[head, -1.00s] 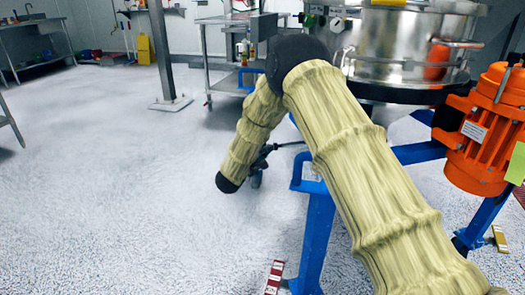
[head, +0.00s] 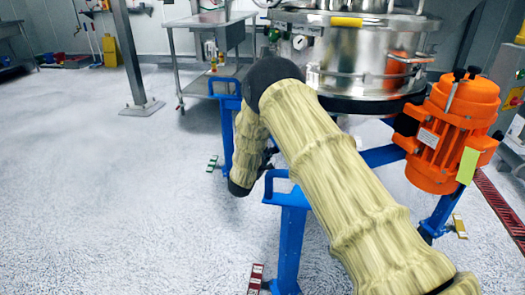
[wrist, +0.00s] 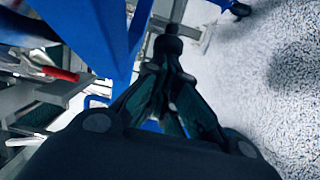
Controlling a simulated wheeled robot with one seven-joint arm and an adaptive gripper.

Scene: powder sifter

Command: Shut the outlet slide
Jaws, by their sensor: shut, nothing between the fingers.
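The powder sifter shows in the head view as a steel drum (head: 340,75) on a blue frame (head: 290,235), with an orange motor (head: 450,130) on its right. I cannot make out the outlet slide; my arm covers part of the sifter's left side. My gripper is mostly hidden behind my arm there, low beside the blue frame. In the wrist view my gripper (wrist: 172,42) is shut and empty, its fingertips close to a blue frame post (wrist: 108,35). A red handle-like part (wrist: 60,74) lies left of it; I cannot tell what it belongs to.
A steel table (head: 210,25) stands behind the sifter, left of it. A grey post (head: 130,50) rises from the floor further left. The speckled floor (head: 90,200) is clear at the left front. A red floor grate (head: 500,215) lies at the right.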

